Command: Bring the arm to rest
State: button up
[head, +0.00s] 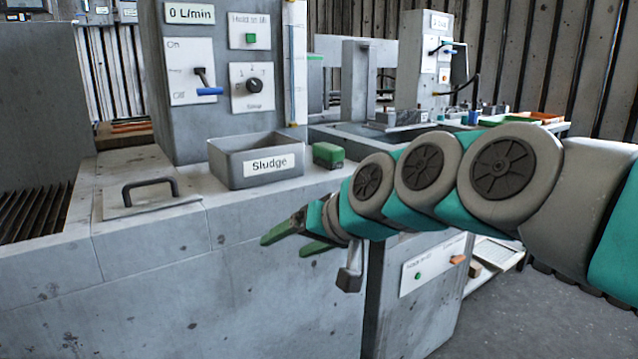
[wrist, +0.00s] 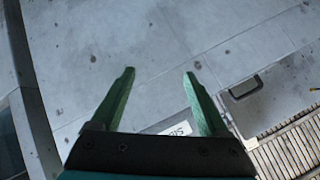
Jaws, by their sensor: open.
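My gripper (head: 290,240) is at the end of my arm, which reaches in from the right in the head view. It is in front of the grey housing's front face (head: 230,290), below the top edge. Its two green fingers are spread apart with nothing between them. In the wrist view my gripper (wrist: 158,75) also shows open and empty, with the grey housing surface (wrist: 120,30) beyond the fingertips. I cannot tell how far the fingertips are from that surface.
A grey bin labelled Sludge (head: 225,170) and a green block (head: 328,155) stand on the housing top. A lid with a dark handle (head: 150,188) lies left. A control panel (head: 225,60) rises behind. Open floor (head: 540,320) shows at the lower right.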

jog(key=s+d+f+g+h, duration=0.2)
jog(key=s+d+f, duration=0.4)
jog(key=s, duration=0.3)
jog(key=s+d+f+m+g+h, duration=0.1)
jog(key=s+d+f+g+h, duration=0.2)
jog(key=s+d+f, duration=0.4)
jog(key=s+d+f+g+h, duration=0.2)
jog(key=s+d+f, duration=0.4)
jog(key=s+f, duration=0.4)
jog(key=shift+s+d+m+g+h, duration=0.15)
jog(key=shift+s+m+g+h, duration=0.25)
jog(key=shift+s+g, duration=0.6)
